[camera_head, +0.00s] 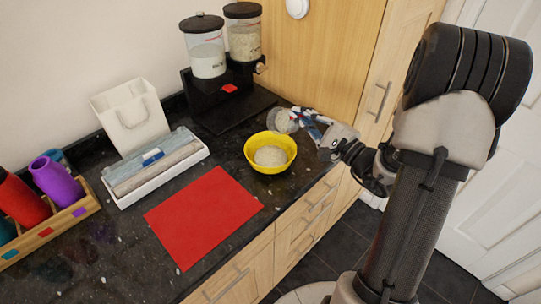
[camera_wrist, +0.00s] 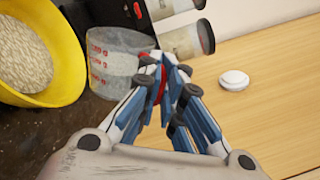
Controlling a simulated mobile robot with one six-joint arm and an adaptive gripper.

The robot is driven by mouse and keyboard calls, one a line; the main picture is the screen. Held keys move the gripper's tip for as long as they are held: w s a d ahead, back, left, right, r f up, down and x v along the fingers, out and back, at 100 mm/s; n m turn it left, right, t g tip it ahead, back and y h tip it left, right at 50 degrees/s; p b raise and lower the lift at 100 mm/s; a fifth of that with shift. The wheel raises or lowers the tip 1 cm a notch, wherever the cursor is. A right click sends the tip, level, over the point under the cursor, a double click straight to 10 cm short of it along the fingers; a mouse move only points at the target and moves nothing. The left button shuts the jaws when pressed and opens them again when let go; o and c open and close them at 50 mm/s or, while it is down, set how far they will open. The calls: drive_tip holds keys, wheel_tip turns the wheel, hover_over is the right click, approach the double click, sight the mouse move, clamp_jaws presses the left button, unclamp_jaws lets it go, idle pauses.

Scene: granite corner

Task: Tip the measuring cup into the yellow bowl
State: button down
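The yellow bowl (camera_head: 281,142) stands on the dark counter near its front edge, with a heap of pale grains inside. In the wrist view the bowl (camera_wrist: 70,60) fills the upper left, and its grains show. The clear measuring cup (camera_head: 281,121) is at the bowl's back right rim, strongly tilted. In the wrist view the cup (camera_wrist: 112,62) shows red markings and sits close beside the bowl. Whether grains are left in it is unclear. My gripper (camera_head: 305,117) is shut on the cup's red handle; its blue and white fingers (camera_wrist: 163,82) meet there.
A dispenser stand (camera_head: 228,98) with two clear canisters is behind the bowl. A red mat (camera_head: 203,217) lies at front left. A wooden cabinet (camera_head: 325,55) rises behind.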

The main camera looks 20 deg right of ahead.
sight(290, 119)
drive_tip(key=shift+a, duration=0.1)
drive_tip(key=shift+s+a+n, duration=0.15)
drive_tip(key=shift+a+n, duration=0.05)
drive_tip(key=shift+n, duration=0.6)
drive_tip(key=shift+s+a+n, duration=0.1)
drive_tip(key=shift+a+n, duration=0.3)
drive_tip(key=shift+n, duration=0.3)
drive_tip(key=shift+s+a+f+n+y, duration=0.15)
drive_tip(key=shift+a+n+y, duration=0.2)
drive_tip(key=shift+n, duration=0.45)
drive_tip(key=shift+s+a+f+n, duration=0.2)
drive_tip(key=shift+a+n, duration=0.25)
drive_tip(key=shift+n, duration=0.35)
